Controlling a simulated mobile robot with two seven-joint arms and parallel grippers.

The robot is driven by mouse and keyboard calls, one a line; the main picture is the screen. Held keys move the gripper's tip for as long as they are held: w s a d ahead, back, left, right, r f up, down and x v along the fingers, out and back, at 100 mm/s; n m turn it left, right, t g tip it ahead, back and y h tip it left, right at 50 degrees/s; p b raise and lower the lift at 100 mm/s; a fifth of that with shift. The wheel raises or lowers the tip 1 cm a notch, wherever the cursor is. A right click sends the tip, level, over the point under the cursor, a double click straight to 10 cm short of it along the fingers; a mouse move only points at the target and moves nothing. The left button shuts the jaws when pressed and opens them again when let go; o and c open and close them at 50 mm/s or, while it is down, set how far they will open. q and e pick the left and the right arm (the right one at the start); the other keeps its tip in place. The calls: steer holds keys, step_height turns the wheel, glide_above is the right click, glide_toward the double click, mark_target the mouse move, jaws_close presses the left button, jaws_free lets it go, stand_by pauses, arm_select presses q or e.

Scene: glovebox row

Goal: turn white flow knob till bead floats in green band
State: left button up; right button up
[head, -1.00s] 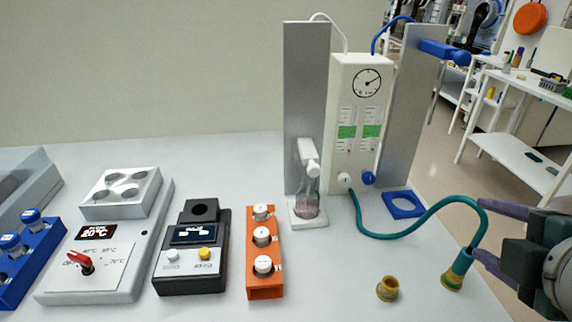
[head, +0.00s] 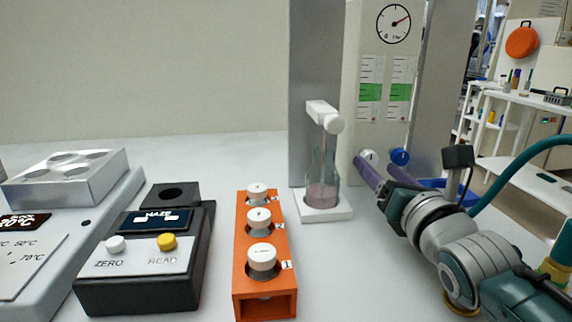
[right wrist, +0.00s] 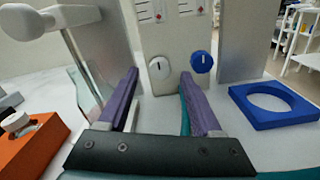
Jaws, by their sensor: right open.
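The white flow knob (head: 369,156) is low on the front of the white gauge panel (head: 352,110). It also shows in the right wrist view (right wrist: 159,68), with a dark pointer mark near upright. A blue knob (head: 399,157) is just right of it. My right gripper (right wrist: 160,85) is open and empty. Its purple fingers point at the panel, with the white knob between them in the wrist view and apart from them. My left gripper is not in view.
A glass bottle (head: 323,175) on a white stand is close left of my right gripper. A blue ring holder (right wrist: 240,100) lies to the right. A teal hose (head: 515,172) arches beside my right arm. An orange vial rack (head: 265,285) and black meter (head: 145,285) stand left.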

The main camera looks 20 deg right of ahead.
mark_target(368, 158)
steer(key=shift+x, duration=1.35)
jaws_close()
